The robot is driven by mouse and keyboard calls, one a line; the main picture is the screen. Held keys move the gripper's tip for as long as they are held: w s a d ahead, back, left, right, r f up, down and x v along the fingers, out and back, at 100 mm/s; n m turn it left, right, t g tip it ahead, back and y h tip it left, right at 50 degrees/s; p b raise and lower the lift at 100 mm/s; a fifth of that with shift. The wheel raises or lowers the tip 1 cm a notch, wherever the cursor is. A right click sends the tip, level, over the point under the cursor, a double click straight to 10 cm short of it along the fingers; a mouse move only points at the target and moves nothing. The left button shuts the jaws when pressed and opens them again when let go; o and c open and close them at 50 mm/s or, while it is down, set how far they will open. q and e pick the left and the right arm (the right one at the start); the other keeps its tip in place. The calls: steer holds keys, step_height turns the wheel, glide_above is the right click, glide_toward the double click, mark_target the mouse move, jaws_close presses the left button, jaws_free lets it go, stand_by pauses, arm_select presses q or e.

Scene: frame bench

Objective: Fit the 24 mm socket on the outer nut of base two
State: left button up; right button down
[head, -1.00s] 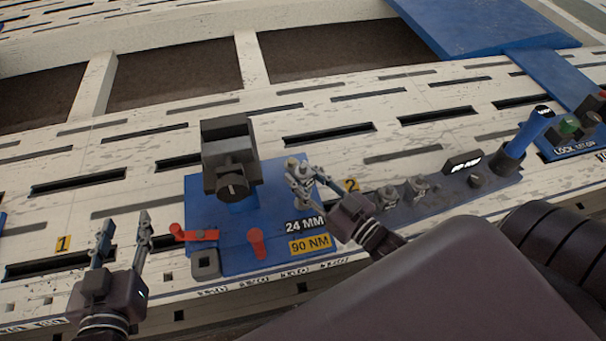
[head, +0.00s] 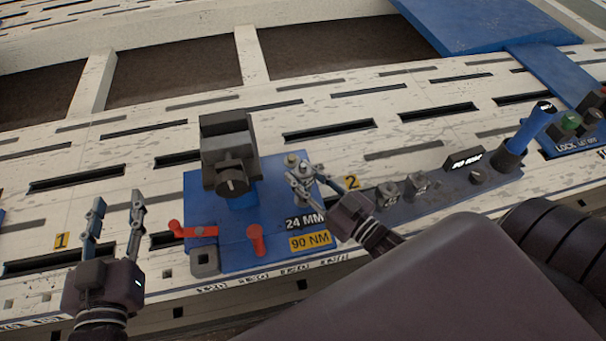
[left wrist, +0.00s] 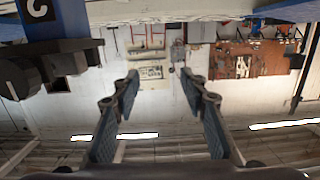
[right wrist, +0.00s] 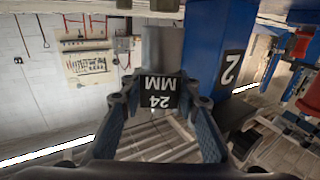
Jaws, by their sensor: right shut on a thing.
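The blue plate of base two (head: 275,256) carries a dark clamp block (head: 229,150) and the labels 24 MM and 90 NM. My right gripper (head: 304,178) is over the right part of this plate, shut on the grey 24 mm socket (right wrist: 158,90). In the right wrist view the socket's 24 MM label is upside down between the fingers. A small brass-coloured tip (head: 291,160) shows just left of the socket. The outer nut is not clearly visible, and I cannot tell whether the socket touches it. My left gripper (head: 115,208) is open and empty, left of the plate.
Two red handles (head: 256,240) (head: 196,231) and a square grey block (head: 205,262) are on the plate's front. A dark rack (head: 430,195) with several sockets and a blue-handled tool (head: 528,130) extends right. The slotted white bench (head: 90,180) is clear at left.

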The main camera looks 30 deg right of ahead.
arm_select(q)
steer(key=shift+s+a+f+g+y+p, duration=0.1)
steer(key=shift+s+a+f+g+y, duration=0.2)
steer(key=shift+f, duration=0.35)
steer(key=shift+s+d+f+g+h+p, duration=0.15)
steer(key=shift+f+g, duration=0.2)
steer(key=shift+f, duration=0.25)
steer(key=shift+s+a+f+g+y+p, duration=0.1)
steer(key=shift+a+f+g+y, duration=0.2)
steer(key=shift+f, duration=0.35)
steer(key=shift+s+a+f+g+p, duration=0.1)
steer(key=shift+s+f+g, duration=0.2)
steer(key=shift+f, duration=0.25)
steer(key=shift+s+a+f+g+p, duration=0.15)
steer(key=shift+s+f+g, duration=0.1)
steer(key=shift+f, duration=0.35)
steer(key=shift+s+a+f+g+p, duration=0.1)
steer(key=shift+s+f+g, duration=0.2)
steer(key=shift+f, duration=0.25)
steer(key=shift+f, duration=0.1)
stand_by(0.5)
steer(key=shift+s+a+f+g+y+p, duration=0.2)
steer(key=shift+s+a+f+g+y, duration=0.1)
steer(key=shift+s+f+g, duration=0.35)
steer(key=shift+s+a+f+g+y+p, duration=0.15)
steer(key=shift+s+a+f+g, duration=0.2)
steer(key=shift+f, duration=0.35)
